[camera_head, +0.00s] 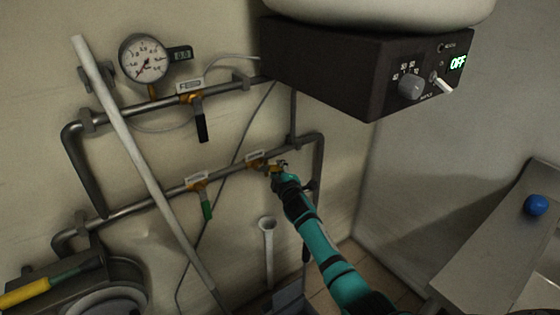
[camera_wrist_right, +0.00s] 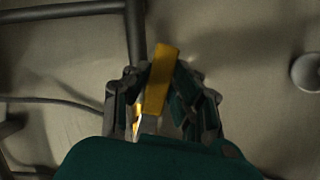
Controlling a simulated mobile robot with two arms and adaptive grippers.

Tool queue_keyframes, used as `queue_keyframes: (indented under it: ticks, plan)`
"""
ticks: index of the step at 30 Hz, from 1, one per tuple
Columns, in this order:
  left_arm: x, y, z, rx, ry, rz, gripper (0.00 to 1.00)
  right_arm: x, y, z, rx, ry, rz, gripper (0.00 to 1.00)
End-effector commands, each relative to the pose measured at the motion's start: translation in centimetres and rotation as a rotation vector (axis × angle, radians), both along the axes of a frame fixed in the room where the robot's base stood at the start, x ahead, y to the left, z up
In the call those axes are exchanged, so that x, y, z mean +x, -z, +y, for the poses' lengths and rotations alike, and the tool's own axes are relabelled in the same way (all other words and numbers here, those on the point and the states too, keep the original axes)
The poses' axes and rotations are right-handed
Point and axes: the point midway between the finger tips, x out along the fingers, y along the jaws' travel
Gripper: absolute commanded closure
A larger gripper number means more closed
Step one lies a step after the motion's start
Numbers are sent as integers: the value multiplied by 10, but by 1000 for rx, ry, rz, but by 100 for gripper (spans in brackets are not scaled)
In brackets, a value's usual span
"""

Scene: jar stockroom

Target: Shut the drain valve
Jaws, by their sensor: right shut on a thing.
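A valve (camera_head: 256,162) with a small white label sits at the right end of the lower grey pipe (camera_head: 160,203). The label is too small to read. My right gripper (camera_head: 279,168) is at this valve, with its teal arm coming up from below. In the right wrist view, my right gripper (camera_wrist_right: 155,82) has its fingers on both sides of the valve's yellow lever (camera_wrist_right: 158,78). The gripper hides most of the lever in the head view. My left gripper is not in view.
A green-handled valve (camera_head: 207,207) and a black-handled valve (camera_head: 201,122) are to the left. A white pole (camera_head: 140,155) slants before the pipes. A dark control box (camera_head: 345,70) reading OFF overhangs above. A white funnel-topped pipe (camera_head: 268,245) stands below. A pressure gauge (camera_head: 143,58) is upper left.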

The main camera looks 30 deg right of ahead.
Motion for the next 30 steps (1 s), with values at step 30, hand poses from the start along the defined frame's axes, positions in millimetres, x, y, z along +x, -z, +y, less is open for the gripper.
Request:
queue_keyframes:
  ticks: [30]
  plan:
    - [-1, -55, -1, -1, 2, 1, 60, -7, 46, 43, 936, 0, 137, 100]
